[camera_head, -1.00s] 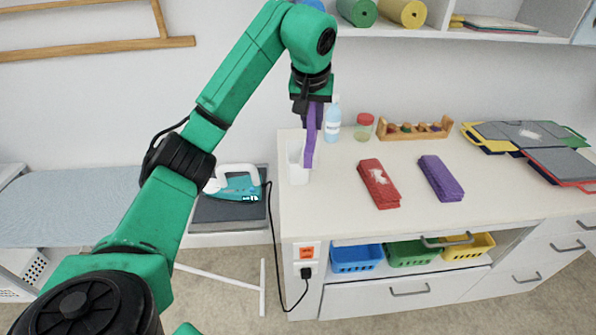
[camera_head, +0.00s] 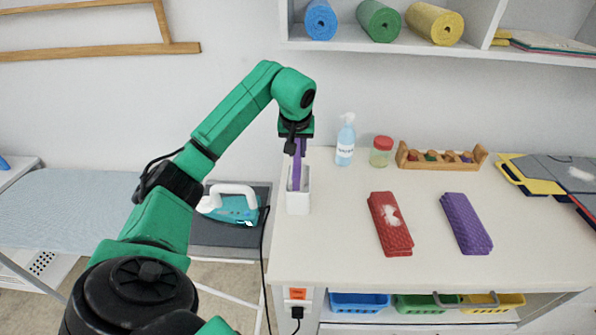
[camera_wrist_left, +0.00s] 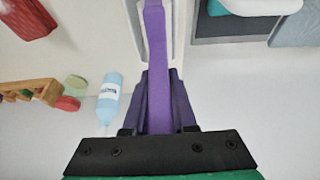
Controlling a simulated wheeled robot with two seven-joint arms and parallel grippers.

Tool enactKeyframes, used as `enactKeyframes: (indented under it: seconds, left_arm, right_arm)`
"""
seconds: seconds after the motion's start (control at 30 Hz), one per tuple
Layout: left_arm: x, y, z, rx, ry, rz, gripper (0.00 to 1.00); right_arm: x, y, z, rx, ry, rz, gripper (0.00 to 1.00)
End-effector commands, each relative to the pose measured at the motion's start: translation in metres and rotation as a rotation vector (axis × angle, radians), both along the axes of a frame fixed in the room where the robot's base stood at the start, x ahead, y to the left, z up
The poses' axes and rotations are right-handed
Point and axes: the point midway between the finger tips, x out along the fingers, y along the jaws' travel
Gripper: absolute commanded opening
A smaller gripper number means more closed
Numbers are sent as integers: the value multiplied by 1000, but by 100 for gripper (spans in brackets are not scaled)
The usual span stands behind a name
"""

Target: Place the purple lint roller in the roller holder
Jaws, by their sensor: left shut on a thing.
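The purple lint roller (camera_head: 297,172) hangs nearly upright from my left gripper (camera_head: 296,146), which is shut on its upper end. The white roller holder (camera_head: 298,203) stands at the left edge of the white counter. The roller's lower part goes down behind the holder's front wall and looks to be inside its opening; its bottom end is hidden. In the left wrist view the roller (camera_wrist_left: 156,65) runs away from between the fingers (camera_wrist_left: 165,100) toward the white holder (camera_wrist_left: 176,30). My right gripper is not in view.
On the counter (camera_head: 345,265) are a red pad (camera_head: 390,224), a purple pad (camera_head: 466,223), a pump bottle (camera_head: 345,143), a red-lidded jar (camera_head: 381,152) and a wooden rack (camera_head: 440,158). A teal iron (camera_head: 234,209) stands left, on the ironing board. A shelf is above.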

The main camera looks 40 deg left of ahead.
Motion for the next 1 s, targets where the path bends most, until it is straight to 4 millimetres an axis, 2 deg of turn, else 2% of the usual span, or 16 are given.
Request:
enactKeyframes:
  seconds: [0.1,0.2,0.27,0.43,0.6,0.73,0.77,1.0]
  left_arm:
    - [-1,-1,-22,-3,3,-2,0]
    - [0,-1,-32,-1,0,-1,0]
    - [-1,-1,-40,-2,3,-1,0]
    - [0,-1,-68,-2,2,-1,0]
    - [0,-1,-70,-1,-2,-1,0]
    - [0,-1,-73,0,-1,-1,0]
    - [0,-1,-72,-1,-1,-2,36]
    - [0,-1,-72,-1,-1,-2,37]
  right_arm:
    - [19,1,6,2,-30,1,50]
    - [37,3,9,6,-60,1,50]
    - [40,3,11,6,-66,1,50]
    - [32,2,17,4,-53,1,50]
    - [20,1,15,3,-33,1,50]
    - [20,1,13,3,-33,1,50]
    - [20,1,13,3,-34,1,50]
    - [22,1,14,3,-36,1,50]
